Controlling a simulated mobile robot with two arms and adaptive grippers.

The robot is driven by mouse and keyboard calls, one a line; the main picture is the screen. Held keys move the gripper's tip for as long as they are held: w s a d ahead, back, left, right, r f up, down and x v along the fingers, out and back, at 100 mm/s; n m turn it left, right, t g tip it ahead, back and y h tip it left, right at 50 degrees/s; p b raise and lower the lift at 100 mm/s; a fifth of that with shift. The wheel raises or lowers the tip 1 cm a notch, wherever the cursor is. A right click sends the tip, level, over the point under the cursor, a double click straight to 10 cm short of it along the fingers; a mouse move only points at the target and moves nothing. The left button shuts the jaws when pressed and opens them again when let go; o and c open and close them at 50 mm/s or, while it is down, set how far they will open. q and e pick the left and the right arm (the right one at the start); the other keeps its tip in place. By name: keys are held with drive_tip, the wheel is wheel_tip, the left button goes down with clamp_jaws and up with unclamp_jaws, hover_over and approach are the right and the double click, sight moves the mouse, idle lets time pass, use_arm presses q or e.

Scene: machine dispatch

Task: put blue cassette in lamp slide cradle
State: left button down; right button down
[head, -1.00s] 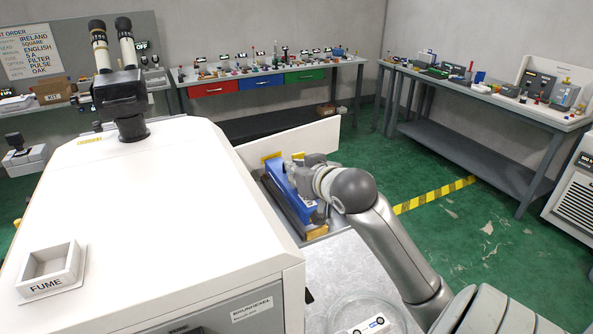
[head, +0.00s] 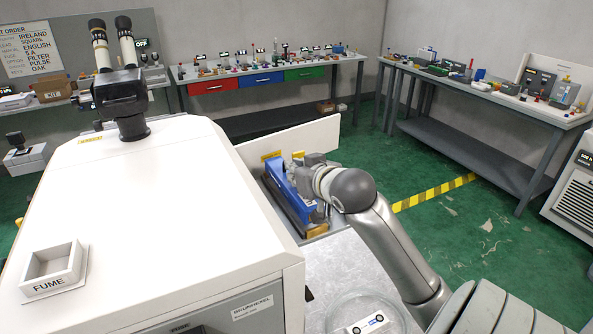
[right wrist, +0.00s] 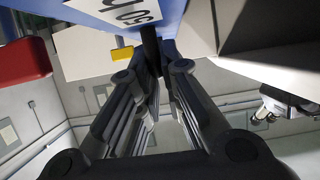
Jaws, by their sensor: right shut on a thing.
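The blue cassette (head: 279,179) is at the open side of the white machine in the head view. It lies lengthwise over the lamp slide cradle, whose yellow ends (head: 316,230) show at the front and back. I cannot tell whether the cassette is fully seated. My left gripper is not in view.
The white machine housing (head: 165,210) stands close on the left, with a white panel (head: 300,137) behind the slide. A clear round dish (head: 368,315) with a labelled item is at the front. Benches with small items stand at the back and right.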

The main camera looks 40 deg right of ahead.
drive_tip(key=shift+f+b, duration=0.7)
drive_tip(key=shift+f, duration=0.4)
drive_tip(key=shift+p, duration=0.4)
idle(0.6)
drive_tip(key=shift+f, duration=0.3)
idle(0.5)
drive_tip(key=c, duration=1.5)
unclamp_jaws()
drive_tip(key=shift+f, duration=0.1)
drive_tip(key=v, duration=0.7)
drive_tip(key=shift+s+r, duration=0.2)
drive_tip(key=shift+s, duration=0.05)
